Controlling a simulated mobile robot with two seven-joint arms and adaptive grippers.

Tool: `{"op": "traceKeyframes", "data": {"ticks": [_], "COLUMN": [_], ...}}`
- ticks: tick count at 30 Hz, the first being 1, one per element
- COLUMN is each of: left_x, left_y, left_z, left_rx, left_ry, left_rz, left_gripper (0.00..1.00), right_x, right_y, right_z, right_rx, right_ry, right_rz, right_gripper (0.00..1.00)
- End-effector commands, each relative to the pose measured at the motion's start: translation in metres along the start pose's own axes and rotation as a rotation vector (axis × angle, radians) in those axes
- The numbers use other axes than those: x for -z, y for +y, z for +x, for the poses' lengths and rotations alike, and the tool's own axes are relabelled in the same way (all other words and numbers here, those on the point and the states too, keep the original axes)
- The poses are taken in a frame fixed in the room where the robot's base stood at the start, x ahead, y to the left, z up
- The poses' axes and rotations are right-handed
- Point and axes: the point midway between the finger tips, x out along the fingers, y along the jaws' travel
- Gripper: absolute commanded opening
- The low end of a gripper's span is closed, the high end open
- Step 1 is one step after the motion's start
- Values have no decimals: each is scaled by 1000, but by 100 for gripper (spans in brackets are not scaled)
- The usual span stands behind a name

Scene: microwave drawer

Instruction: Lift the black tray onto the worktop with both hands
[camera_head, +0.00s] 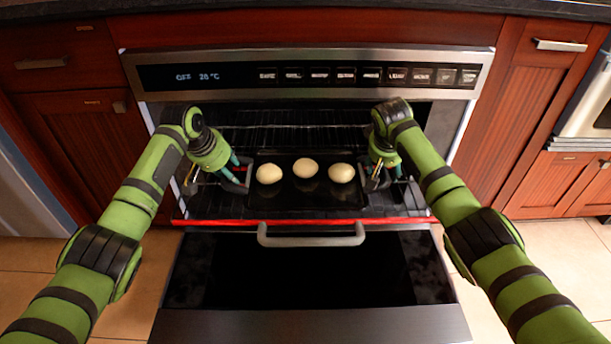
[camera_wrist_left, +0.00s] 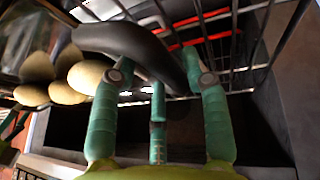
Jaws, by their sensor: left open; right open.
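The black tray (camera_head: 290,200) rests on a pulled-out rack in the open oven and carries three pale round buns (camera_head: 305,168). My left gripper (camera_head: 241,175) is at the tray's left end. In the left wrist view its open fingers (camera_wrist_left: 160,75) are by the dark curved tray handle (camera_wrist_left: 125,42), which crosses near the fingertips; whether they touch it is unclear. My right gripper (camera_head: 381,175) is open at the tray's right end, its fingertips partly hidden by the hand. The worktop (camera_head: 300,6) is a dark strip at the top edge.
The oven door (camera_head: 310,275) is folded down in front. A red bar (camera_head: 300,222) runs along the rack's front, close to a grey handle (camera_head: 311,239). The control panel (camera_head: 310,75) overhangs the opening. Red wooden cabinets (camera_head: 75,125) flank the oven.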

Motion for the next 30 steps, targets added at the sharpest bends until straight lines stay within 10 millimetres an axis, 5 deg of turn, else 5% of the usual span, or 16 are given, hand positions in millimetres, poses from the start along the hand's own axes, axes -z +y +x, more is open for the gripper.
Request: {"op": "traceKeyframes", "data": {"ticks": [14,18,19,30], "left_x": [0,0,0,2], "left_y": [0,0,0,0], "left_z": [12,12,12,10], "left_rx": [1,1,1,0], "left_ry": [1,1,1,4], "left_rz": [1,0,0,1], "left_gripper": [46,0,0,0], "right_x": [0,0,0,1], "right_y": [0,0,0,1], "right_z": [12,12,12,10], "right_rx": [0,-1,-1,0], "right_ry": [1,1,1,3], "right_rz": [0,0,0,-1], "right_gripper": [62,10,0,0]}}
